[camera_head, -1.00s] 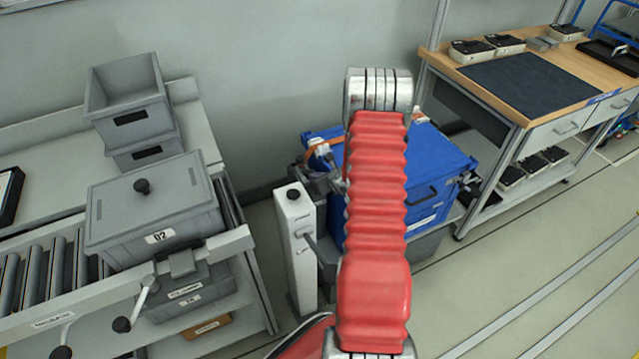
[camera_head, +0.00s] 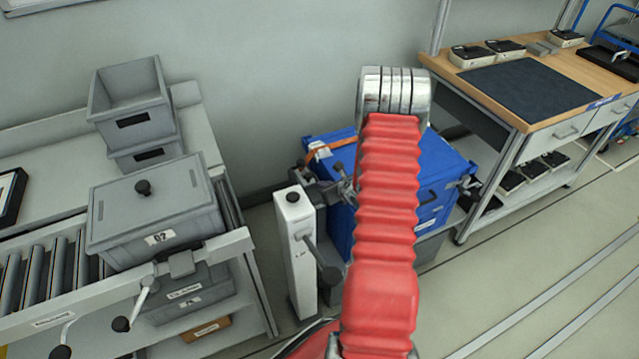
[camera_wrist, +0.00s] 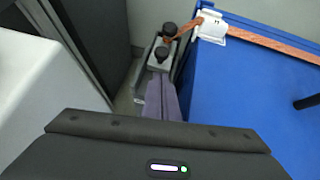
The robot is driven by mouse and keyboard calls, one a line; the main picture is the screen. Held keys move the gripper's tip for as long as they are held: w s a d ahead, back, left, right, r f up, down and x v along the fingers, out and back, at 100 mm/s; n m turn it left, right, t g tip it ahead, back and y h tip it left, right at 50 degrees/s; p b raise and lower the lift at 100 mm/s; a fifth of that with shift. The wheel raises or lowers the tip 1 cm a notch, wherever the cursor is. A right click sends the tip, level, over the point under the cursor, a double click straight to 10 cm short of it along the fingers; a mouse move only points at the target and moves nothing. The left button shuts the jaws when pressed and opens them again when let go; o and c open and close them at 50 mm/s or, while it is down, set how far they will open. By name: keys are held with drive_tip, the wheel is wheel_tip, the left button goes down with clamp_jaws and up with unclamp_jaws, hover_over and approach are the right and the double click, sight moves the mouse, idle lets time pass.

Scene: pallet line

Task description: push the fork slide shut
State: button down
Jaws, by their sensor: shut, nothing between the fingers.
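The blue crate (camera_head: 448,160) stands behind my red-sleeved arm and fills the right of the wrist view (camera_wrist: 250,90). Beside its left face is a grey metal fitting with two black knobs (camera_wrist: 158,50), which seems to be the fork slide; how far it is out I cannot tell. It shows partly in the head view (camera_head: 325,192). My gripper (camera_wrist: 162,98) is shut and empty, its fingers together and pointing at this fitting. Whether they touch it is unclear. In the head view my arm hides most of the gripper.
A white post (camera_head: 296,250) with a black top button and a side lever stands left of the crate. An orange strap (camera_head: 334,148) crosses the crate. A roller conveyor with grey bins (camera_head: 155,215) is at left, a workbench (camera_head: 530,85) at right. Floor is clear at right.

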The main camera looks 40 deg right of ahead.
drive_tip(key=d+v, duration=0.1)
drive_tip(key=v, duration=0.7)
drive_tip(key=shift+s+a+r, duration=0.15)
drive_tip(key=shift+s+a, duration=0.1)
drive_tip(key=shift+a, duration=0.3)
drive_tip(key=shift+w, duration=0.1)
